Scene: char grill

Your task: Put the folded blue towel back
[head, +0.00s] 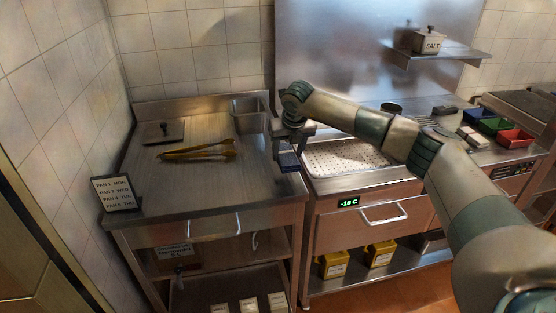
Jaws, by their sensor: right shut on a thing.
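My right gripper (284,150) reaches in from the right and points down over the right edge of the left steel counter. It is shut on a small dark blue piece (289,161), which looks like the folded blue towel. The towel hangs at the fingertips by the gap between the left counter and the perforated tray. I cannot tell whether it touches the counter edge. The gripper hides part of it. My left gripper is not in view.
The left counter (190,190) holds yellow tongs (198,152), a flat lid (164,132), a sunken steel pan (249,115) and a label sign (117,193). A perforated tray (345,157) lies right of the gripper. Green, blue and red bins (514,138) stand far right. The counter's front is clear.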

